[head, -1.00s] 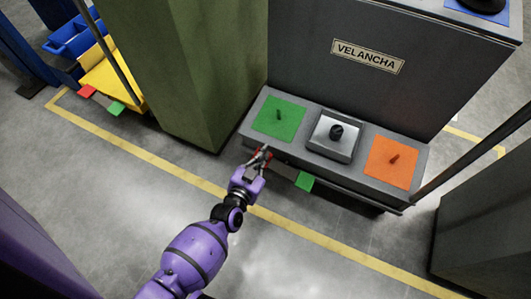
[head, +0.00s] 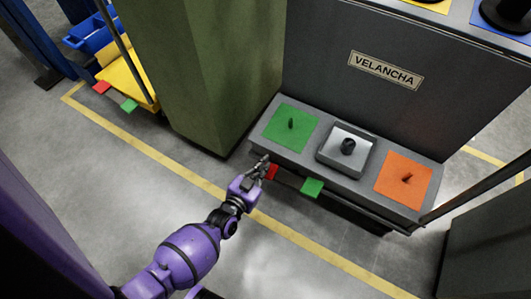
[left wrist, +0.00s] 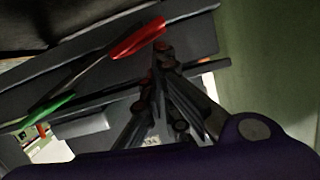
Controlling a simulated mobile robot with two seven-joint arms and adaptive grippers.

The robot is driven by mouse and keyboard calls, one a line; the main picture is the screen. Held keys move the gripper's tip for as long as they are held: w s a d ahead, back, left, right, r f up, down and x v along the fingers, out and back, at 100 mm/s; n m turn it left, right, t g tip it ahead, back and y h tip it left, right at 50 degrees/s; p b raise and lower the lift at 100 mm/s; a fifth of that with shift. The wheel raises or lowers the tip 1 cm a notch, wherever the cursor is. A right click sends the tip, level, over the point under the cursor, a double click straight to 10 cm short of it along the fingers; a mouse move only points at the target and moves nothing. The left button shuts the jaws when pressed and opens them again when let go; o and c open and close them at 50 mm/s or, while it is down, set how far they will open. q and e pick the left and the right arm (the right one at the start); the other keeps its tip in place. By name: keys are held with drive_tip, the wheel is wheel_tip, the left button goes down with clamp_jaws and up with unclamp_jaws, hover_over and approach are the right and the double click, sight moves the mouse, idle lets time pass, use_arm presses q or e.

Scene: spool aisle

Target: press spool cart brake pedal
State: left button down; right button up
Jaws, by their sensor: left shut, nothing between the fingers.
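The spool cart (head: 345,115) is a dark grey body with a low front deck and a "VELANCHA" label. Two small pedals stick out under its deck's front edge: a red one (head: 272,173) at the left and a green one (head: 312,187) to its right. My left gripper (head: 263,162) is shut and empty, its tips right beside the red pedal. In the left wrist view the red pedal (left wrist: 138,39) lies by the fingertips (left wrist: 161,52), and the green pedal (left wrist: 50,110) is farther left. I cannot tell whether they touch or how far the red pedal is down. My right gripper is not in view.
The deck carries a green pad (head: 291,126), a silver tray (head: 346,150) and an orange pad (head: 403,179), each with a dark peg. A green column (head: 205,80) stands close left of the cart. A yellow-decked cart (head: 128,78) with similar pedals is behind it. Floor in front is clear.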

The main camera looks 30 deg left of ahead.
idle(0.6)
use_arm(q)
drive_tip(key=r+p, duration=0.1)
drive_tip(key=a+r+p, duration=0.1)
drive_tip(key=r+p, duration=0.1)
drive_tip(key=s+r+p, duration=0.1)
drive_tip(key=shift+a+r+p, duration=0.15)
drive_tip(key=shift+r+p, duration=0.15)
drive_tip(key=p+v, duration=0.2)
drive_tip(key=v, duration=0.6)
drive_tip(key=shift+s+a+f, duration=0.15)
drive_tip(key=shift+s+a, duration=0.2)
drive_tip(key=shift+s, duration=0.05)
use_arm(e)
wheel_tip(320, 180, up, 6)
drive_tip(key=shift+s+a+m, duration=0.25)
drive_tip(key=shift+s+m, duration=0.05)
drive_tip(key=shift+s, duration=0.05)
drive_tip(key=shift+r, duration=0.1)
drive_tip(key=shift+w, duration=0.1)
